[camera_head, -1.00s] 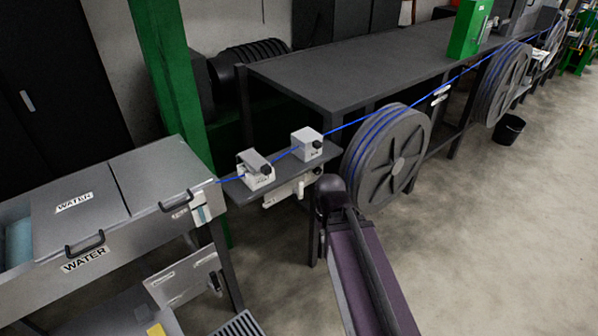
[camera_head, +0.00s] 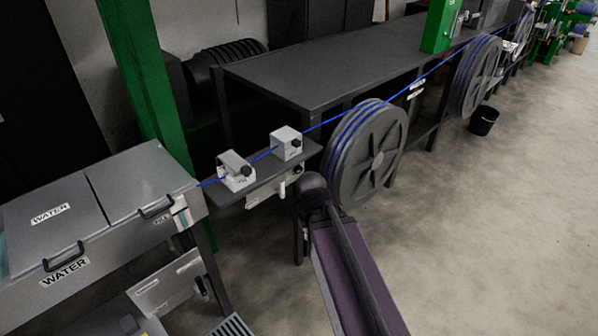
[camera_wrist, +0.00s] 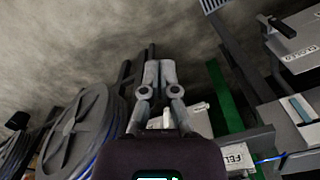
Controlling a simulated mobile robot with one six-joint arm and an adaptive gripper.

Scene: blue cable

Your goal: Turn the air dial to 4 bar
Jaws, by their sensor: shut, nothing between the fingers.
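Two small grey boxes sit on a narrow shelf (camera_head: 258,192) along the blue cable (camera_head: 425,77). Below the shelf is a pale unit (camera_head: 268,193) with a white handle and a dark round part. I cannot tell which of these is the air dial, and no bar scale is readable. My gripper (camera_wrist: 160,68) shows in the wrist view with its fingers together and empty, over the floor. In the head view my arm hides it.
The water trough (camera_head: 140,180) stands at left, beside a green post (camera_head: 148,85). A large cable reel (camera_head: 372,160) is just right of the shelf, in front of a dark bench (camera_head: 330,65).

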